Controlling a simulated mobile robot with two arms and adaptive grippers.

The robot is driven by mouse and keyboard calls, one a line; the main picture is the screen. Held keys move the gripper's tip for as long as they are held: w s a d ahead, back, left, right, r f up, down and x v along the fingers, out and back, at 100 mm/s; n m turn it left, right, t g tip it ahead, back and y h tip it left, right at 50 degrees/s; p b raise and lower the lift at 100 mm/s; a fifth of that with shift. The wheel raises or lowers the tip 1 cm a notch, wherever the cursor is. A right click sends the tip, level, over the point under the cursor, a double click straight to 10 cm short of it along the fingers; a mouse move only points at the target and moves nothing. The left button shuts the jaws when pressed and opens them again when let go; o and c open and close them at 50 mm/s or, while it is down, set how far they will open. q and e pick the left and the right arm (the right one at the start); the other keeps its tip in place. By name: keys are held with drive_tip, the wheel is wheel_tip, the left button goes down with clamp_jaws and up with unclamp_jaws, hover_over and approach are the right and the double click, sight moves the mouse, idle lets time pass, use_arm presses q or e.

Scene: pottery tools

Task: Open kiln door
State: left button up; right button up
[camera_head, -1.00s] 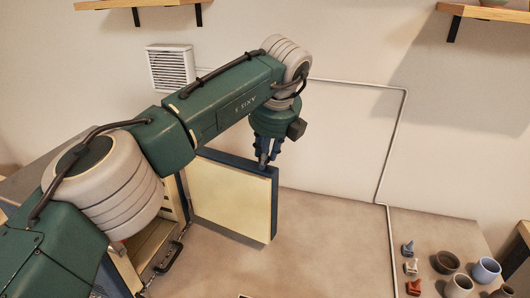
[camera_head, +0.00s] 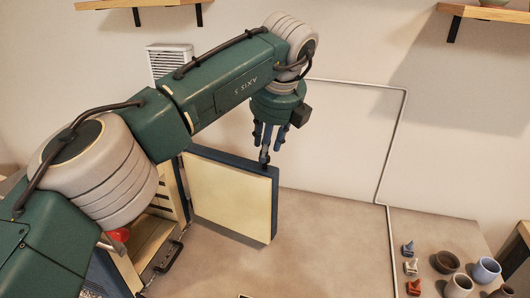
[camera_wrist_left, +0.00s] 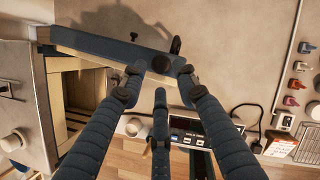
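The kiln door (camera_head: 233,200) stands swung wide open, its cream inner face toward the head camera and a dark blue edge around it. The kiln (camera_head: 150,238) at the left shows its open front and pale interior, partly hidden by my left arm. My left gripper (camera_head: 265,160) is at the top of the door near its free edge. In the left wrist view its fingers (camera_wrist_left: 158,80) are spread apart over the end of the door (camera_wrist_left: 95,43); whether they touch it I cannot tell. My right gripper is not in view.
Several small pots and tools, among them a blue cup (camera_head: 486,269) and a dark pot (camera_head: 445,262), stand on the table at the right. The tabletop (camera_head: 325,245) right of the door is clear. A cable conduit (camera_head: 391,150) runs down the wall.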

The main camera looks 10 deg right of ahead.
use_arm(q)
drive_tip(key=v, duration=0.8)
drive_tip(key=shift+r, duration=0.15)
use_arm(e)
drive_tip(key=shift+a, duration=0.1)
use_arm(q)
drive_tip(key=shift+s, duration=0.15)
